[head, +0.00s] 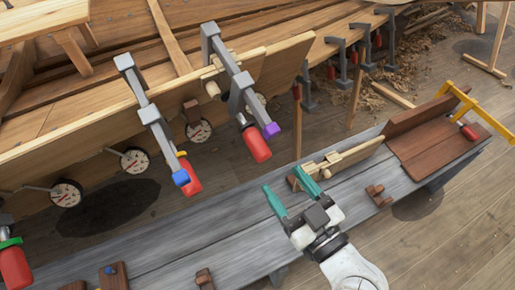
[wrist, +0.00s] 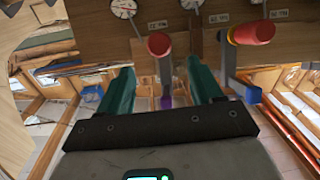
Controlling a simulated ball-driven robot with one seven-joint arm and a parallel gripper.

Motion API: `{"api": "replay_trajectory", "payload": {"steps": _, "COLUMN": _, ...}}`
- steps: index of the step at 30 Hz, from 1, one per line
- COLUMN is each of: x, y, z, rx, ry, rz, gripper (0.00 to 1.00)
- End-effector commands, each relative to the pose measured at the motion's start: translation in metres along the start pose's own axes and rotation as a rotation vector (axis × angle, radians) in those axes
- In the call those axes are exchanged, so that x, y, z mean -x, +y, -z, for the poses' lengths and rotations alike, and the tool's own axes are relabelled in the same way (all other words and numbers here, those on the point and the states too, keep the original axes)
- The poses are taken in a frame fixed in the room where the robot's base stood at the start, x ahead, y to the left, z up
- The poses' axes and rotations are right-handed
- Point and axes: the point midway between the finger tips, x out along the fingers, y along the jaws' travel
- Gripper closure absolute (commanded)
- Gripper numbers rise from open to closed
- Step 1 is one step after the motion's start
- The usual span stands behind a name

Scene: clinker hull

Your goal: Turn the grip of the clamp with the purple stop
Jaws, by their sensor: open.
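The clamp with the purple stop (head: 271,130) hangs on the plank edge of the hull, with a grey bar and a red grip (head: 257,145) at its lower end. My gripper (head: 287,188) has teal fingers spread open and empty, below and right of that grip, apart from it in the head view. In the wrist view the red grip (wrist: 158,44) shows between and beyond the fingertips, and the purple stop (wrist: 167,102) shows lower between the fingers, partly hidden by my gripper's body.
A clamp with a blue stop (head: 181,177) and its own red grip (head: 193,178) hangs to the left. A green-stop clamp (head: 10,243) is at the far left edge. Round dials (head: 135,160) line the hull. A grey bench (head: 225,222) with wooden pieces lies below my gripper.

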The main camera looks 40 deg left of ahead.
Motion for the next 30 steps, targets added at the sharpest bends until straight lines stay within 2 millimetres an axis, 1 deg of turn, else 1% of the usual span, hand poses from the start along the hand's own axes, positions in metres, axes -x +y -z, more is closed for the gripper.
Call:
{"api": "replay_trajectory", "payload": {"steps": 5, "x": -0.016, "y": 0.001, "z": 0.002, "rx": 0.015, "ry": 0.000, "rz": -0.002, "gripper": 0.35}}
{"api": "replay_trajectory", "payload": {"steps": 12, "x": -0.059, "y": 0.000, "z": 0.003, "rx": 0.014, "ry": -0.001, "rz": 0.000, "gripper": 0.35}}
{"api": "replay_trajectory", "payload": {"steps": 18, "x": -0.090, "y": 0.000, "z": 0.002, "rx": 0.012, "ry": -0.001, "rz": 0.000, "gripper": 0.35}}
{"api": "replay_trajectory", "payload": {"steps": 24, "x": -0.105, "y": 0.001, "z": 0.001, "rx": 0.011, "ry": -0.001, "rz": -0.002, "gripper": 0.35}}
{"api": "replay_trajectory", "payload": {"steps": 30, "x": -0.107, "y": 0.000, "z": 0.000, "rx": 0.010, "ry": 0.000, "rz": -0.003, "gripper": 0.35}}
